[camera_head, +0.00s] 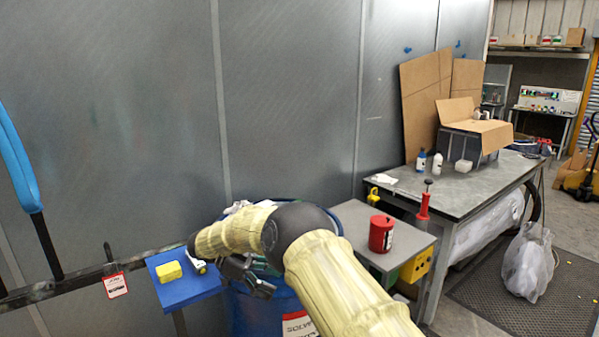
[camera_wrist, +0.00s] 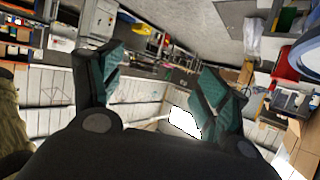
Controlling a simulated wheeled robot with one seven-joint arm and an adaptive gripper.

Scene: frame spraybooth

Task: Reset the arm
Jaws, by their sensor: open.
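My arm reaches forward from the bottom of the head view, wrapped in a yellowish cover with a black joint. My gripper (camera_head: 252,272) hangs over the blue drum (camera_head: 262,312), to the right of a small blue table. In the wrist view my gripper (camera_wrist: 158,95) shows two teal-padded fingers spread apart with nothing between them. The wrist view looks out over the room at a strong tilt.
A yellow sponge (camera_head: 169,271) lies on the blue table (camera_head: 190,288). A red can (camera_head: 381,234) stands on a small grey table (camera_head: 352,215). Bottles and a cardboard box (camera_head: 478,127) stand on the long workbench (camera_head: 455,190). A plastic bag (camera_head: 528,263) lies on the floor.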

